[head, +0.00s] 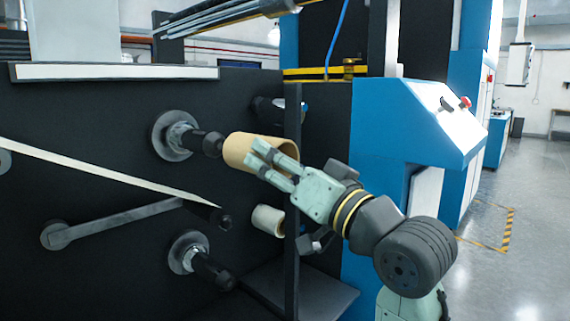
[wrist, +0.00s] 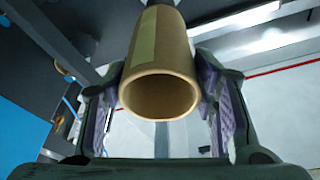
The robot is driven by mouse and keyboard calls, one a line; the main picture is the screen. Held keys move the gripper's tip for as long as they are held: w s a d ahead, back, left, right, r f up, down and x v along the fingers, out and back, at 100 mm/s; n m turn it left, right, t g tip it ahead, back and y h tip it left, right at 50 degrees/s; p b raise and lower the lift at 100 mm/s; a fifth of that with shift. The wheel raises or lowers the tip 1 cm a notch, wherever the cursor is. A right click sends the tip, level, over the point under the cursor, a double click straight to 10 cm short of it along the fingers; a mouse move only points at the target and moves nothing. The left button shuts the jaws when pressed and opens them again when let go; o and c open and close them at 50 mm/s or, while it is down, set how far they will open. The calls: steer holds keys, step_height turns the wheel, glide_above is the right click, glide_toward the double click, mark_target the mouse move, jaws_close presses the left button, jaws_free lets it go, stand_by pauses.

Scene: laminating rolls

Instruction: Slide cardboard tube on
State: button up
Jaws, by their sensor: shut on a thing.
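A tan cardboard tube (head: 240,150) is held by my gripper (head: 268,166) in front of the dark machine panel. Its left end is close to the tip of the upper black spindle (head: 206,143), which sticks out from a round metal flange (head: 172,136). I cannot tell whether the tube touches or overlaps the spindle tip. In the wrist view the tube (wrist: 160,70) lies between the two finger pads, its near open end facing the camera. The inside looks dark, and its far end is out of sight.
A lower spindle (head: 212,270) with its own flange sticks out below. A smaller pale roll (head: 268,220) sits beside a dark upright post (head: 292,180). A grey lever arm (head: 120,221) and a white strip (head: 100,172) cross the panel. A blue console (head: 400,120) stands at right.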

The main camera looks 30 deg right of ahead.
glide_toward(209, 146)
steer(key=shift+w+d+r, duration=0.45)
steer(key=shift+w+d, duration=0.05)
steer(key=shift+w, duration=0.15)
steer(key=shift+w+d+r, duration=0.45)
steer(key=shift+w+d, duration=0.1)
steer(key=shift+w, duration=0.1)
steer(key=shift+w+a+p, duration=0.45)
steer(key=shift+w+a, duration=0.15)
steer(key=shift+w, duration=1.1)
steer(key=shift+w+a+p, duration=0.4)
steer(key=shift+w+a, duration=0.25)
steer(key=shift+w, duration=1.1)
steer(key=shift+w+a+p, duration=0.45)
steer(key=shift+w+a, duration=0.15)
steer(key=shift+w, duration=1.1)
steer(key=o, duration=1.2)
steer(key=v, duration=1.2)
steer(key=shift+s, duration=0.1)
